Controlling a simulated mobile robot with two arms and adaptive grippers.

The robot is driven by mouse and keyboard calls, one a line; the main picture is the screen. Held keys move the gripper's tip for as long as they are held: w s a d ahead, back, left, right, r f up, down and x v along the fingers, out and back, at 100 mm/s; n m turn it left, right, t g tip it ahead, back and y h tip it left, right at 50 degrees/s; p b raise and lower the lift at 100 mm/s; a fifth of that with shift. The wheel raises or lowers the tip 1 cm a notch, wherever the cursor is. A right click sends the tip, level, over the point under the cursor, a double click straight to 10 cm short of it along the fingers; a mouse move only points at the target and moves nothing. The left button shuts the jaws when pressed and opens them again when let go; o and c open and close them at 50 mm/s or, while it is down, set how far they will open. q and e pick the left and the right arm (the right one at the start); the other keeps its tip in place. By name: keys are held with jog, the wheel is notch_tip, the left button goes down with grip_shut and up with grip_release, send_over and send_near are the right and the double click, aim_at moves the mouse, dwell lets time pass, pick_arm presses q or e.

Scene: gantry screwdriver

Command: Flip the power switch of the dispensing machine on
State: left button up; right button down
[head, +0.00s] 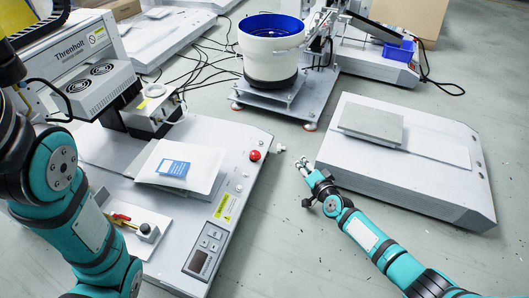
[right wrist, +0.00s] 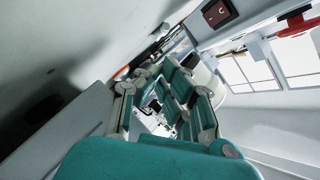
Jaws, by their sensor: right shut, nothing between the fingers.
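The dispensing machine (head: 232,190) is a light grey station on the left in the head view, with a red button (head: 255,155) at its right edge. In the right wrist view a dark rocker switch (right wrist: 219,12) shows at the top on a pale surface, left of the red button (right wrist: 294,26). I cannot make out this switch in the head view. My right gripper (head: 303,165) is shut and empty, in the gap right of the machine and apart from it. It also shows in the right wrist view (right wrist: 164,72), below and left of the switch. My left gripper is out of view.
A grey platform with a flat plate (head: 447,147) stands to the right of my right gripper. A white bucket with a blue inside (head: 272,62) stands behind on a stand. Cables (head: 200,70) lie on the floor. A control panel (head: 206,247) is at the machine's front.

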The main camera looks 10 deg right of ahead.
aim_at(267, 156)
jog(key=shift+s+d+f, duration=0.1)
jog(key=shift+d+f, duration=0.25)
jog(key=shift+d, duration=0.2)
jog(key=shift+w+a, duration=0.25)
jog(key=shift+w, duration=0.1)
jog(key=w+a, duration=0.1)
jog(key=a, duration=0.1)
jog(key=w+a, duration=0.3)
jog(key=a, duration=0.2)
jog(key=shift+w+r, duration=0.1)
jog(key=shift+w, duration=0.2)
jog(key=shift+w+a, duration=0.1)
jog(key=shift+a, duration=0.05)
dwell(0.8)
jog(key=shift+w+a, duration=0.15)
jog(key=shift+w+a, duration=0.15)
jog(key=shift+a, duration=0.15)
dwell(0.6)
jog(key=shift+d, duration=0.1)
